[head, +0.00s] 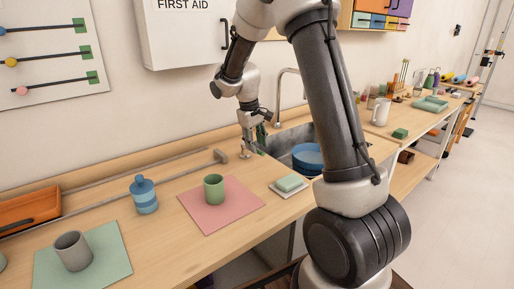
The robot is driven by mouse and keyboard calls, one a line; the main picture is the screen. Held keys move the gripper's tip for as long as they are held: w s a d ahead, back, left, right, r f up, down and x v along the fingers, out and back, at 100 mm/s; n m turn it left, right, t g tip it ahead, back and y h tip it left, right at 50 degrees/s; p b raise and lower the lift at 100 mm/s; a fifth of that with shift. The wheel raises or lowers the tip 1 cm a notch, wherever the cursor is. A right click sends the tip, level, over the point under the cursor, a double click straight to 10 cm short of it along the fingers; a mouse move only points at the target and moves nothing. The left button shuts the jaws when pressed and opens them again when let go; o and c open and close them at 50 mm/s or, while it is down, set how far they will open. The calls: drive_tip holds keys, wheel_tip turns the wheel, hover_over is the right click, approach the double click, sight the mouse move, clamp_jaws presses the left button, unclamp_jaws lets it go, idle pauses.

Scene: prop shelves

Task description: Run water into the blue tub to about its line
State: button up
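The blue tub (305,160) sits in the metal sink (283,142) under the arched faucet (279,98). My arm hides its right part. I cannot make out a fill line or any water in it. No stream shows below the faucet spout. My gripper (258,148) points down at the left edge of the sink, left of the faucet and the tub. Its fingers are small and partly merged with the fittings there, so I cannot tell whether they are open or shut, or touching a tap handle.
A sponge on a white dish (288,186), a green mug on a pink mat (216,220), a blue bottle (144,195) and a grey cup (72,250) stand on the counter. A first aid cabinet (185,45) hangs above. A pitcher (380,112) stands right of the sink.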

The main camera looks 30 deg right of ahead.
wheel_tip(320, 180, up, 10)
drive_tip(key=a, duration=0.1)
drive_tip(key=shift+s+a+f, duration=0.2)
drive_tip(key=shift+a+f, duration=0.05)
drive_tip(key=shift+a, duration=0.15)
drive_tip(key=s+r+m+t+y, duration=0.1)
drive_tip(key=s+r+t, duration=0.1)
drive_tip(key=s, duration=1.3)
drive_tip(key=s+r+m+t+y, duration=0.1)
drive_tip(key=s+r, duration=0.3)
drive_tip(key=s, duration=1.2)
drive_tip(key=shift+d+r+t, duration=0.15)
drive_tip(key=shift+d+t, duration=0.05)
drive_tip(key=shift+t, duration=0.3)
